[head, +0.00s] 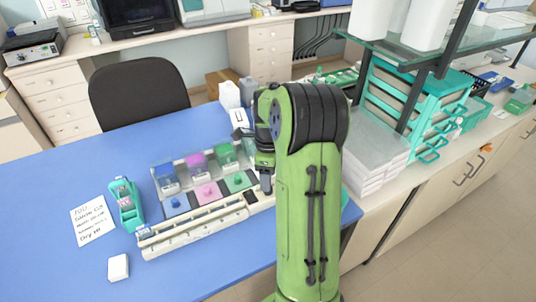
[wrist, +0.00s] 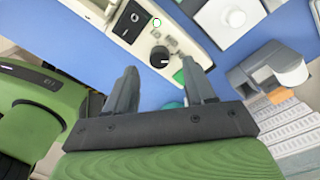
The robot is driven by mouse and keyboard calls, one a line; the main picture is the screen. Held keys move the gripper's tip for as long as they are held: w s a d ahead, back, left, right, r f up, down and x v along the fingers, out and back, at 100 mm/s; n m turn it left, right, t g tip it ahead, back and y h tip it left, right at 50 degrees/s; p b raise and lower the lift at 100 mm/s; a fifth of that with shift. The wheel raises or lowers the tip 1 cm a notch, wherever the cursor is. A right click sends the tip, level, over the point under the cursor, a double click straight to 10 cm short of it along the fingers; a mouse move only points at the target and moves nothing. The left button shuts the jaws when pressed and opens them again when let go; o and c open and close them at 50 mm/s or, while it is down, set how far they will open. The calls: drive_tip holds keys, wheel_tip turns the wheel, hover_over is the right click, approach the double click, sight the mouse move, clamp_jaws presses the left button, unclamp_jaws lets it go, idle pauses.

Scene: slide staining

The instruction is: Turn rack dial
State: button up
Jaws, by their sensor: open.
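The staining rack unit (head: 195,235) is a long cream base on the blue table, with blue, magenta and green jars along it. Its right end shows in the wrist view (wrist: 185,30). There, a round black dial (wrist: 158,57) with a pale mark sits on the cream panel. My gripper (wrist: 159,68) is open and empty. Its two grey fingers appear on either side of the dial in the wrist view, and I see no contact. In the head view, my gripper (head: 266,185) points down at the unit's right end, where my green arm hides part of it; I cannot make out the dial.
A teal dispenser (head: 125,205), a handwritten note (head: 93,220) and a small white block (head: 118,267) lie to the left. Stacked white trays (head: 375,150) and a teal rack (head: 425,90) stand to the right. The table's front left is clear.

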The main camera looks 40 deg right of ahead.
wheel_tip(320, 180, up, 12)
drive_tip(key=p, duration=0.2)
drive_tip(key=shift+w+d+r, duration=0.15)
drive_tip(key=shift+d, duration=0.1)
